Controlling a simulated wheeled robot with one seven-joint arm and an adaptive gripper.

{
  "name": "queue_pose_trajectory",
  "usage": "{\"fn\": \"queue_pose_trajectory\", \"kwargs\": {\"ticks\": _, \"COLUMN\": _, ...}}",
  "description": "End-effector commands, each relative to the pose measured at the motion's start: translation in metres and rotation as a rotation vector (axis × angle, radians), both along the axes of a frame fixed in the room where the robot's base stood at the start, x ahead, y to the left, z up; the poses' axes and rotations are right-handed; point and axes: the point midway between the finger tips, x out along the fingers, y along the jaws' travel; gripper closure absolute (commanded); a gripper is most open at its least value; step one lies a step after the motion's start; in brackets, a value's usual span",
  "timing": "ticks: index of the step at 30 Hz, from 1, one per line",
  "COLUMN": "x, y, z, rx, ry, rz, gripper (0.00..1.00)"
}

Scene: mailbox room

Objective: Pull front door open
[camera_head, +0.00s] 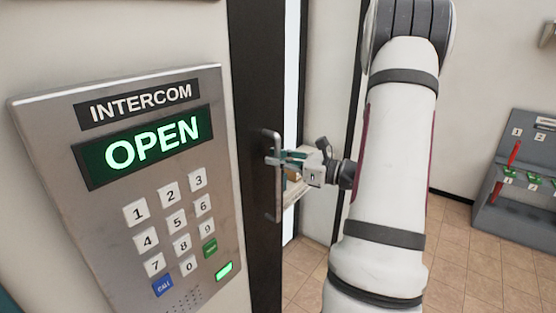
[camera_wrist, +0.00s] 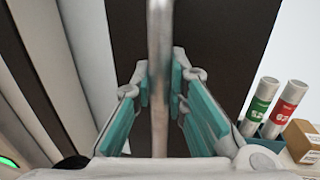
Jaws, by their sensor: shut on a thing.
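The front door (camera_head: 258,80) is a dark, narrow-looking panel right of the intercom. A bright strip shows along its right side; I cannot tell whether this is glass or a gap. Its upright metal bar handle (camera_head: 277,205) stands off the dark face. My gripper (camera_head: 277,160) reaches in from the right and is shut on the handle at about mid-height. In the wrist view the handle (camera_wrist: 160,40) runs upright between the teal-lined fingers (camera_wrist: 161,80), against the dark door (camera_wrist: 220,40). My arm hides part of the room behind.
The intercom (camera_head: 150,205) on the left wall shows green "OPEN" above its keypad. A grey box with red levers (camera_head: 510,160) stands at right. In the wrist view, a green-labelled tube (camera_wrist: 258,105), a red-labelled tube (camera_wrist: 285,107) and a cardboard box (camera_wrist: 303,140) sit at right. Tiled floor is clear.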

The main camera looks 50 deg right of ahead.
Motion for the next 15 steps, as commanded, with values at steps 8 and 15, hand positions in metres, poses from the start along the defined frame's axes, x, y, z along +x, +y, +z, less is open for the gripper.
{"fn": "queue_pose_trajectory", "kwargs": {"ticks": 8, "x": -0.0006, "y": -0.0003, "z": -0.0001, "rx": 0.0, "ry": 0.0, "rz": -0.001, "gripper": 0.77}}
{"fn": "queue_pose_trajectory", "kwargs": {"ticks": 15, "x": -0.0003, "y": 0.0, "z": 0.0, "rx": 0.001, "ry": 0.0, "rz": 0.0, "gripper": 0.65}}
